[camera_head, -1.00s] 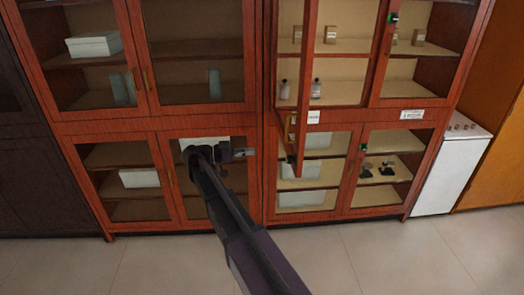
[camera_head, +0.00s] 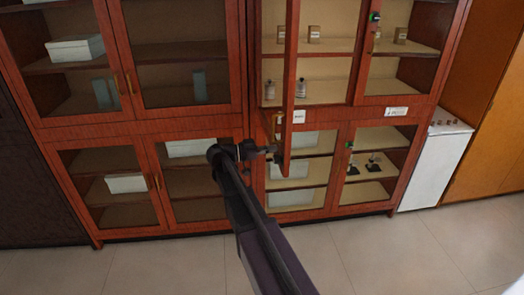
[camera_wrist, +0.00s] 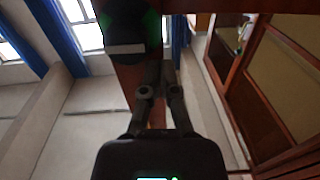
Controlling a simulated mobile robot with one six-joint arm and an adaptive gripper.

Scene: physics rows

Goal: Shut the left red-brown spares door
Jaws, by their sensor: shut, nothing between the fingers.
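The left red-brown spares door (camera_head: 290,90) is a tall glazed door on the upper right-hand cabinet. It stands open, jutting toward me and seen almost edge-on in the head view. My gripper (camera_head: 270,150) is shut and empty, just left of the door's lower end. I cannot tell whether the fingertips touch the door. In the wrist view my gripper (camera_wrist: 158,68) has its fingers together in front of a red-brown upright strip, probably the door. Part of this strip is hidden by the fingers.
Other glazed doors, such as the upper left cabinet's (camera_head: 195,60), look shut. Small boxes and bottles stand on the shelves behind the open door. A white appliance (camera_head: 435,170) stands at the right. The tiled floor (camera_head: 390,255) in front is clear.

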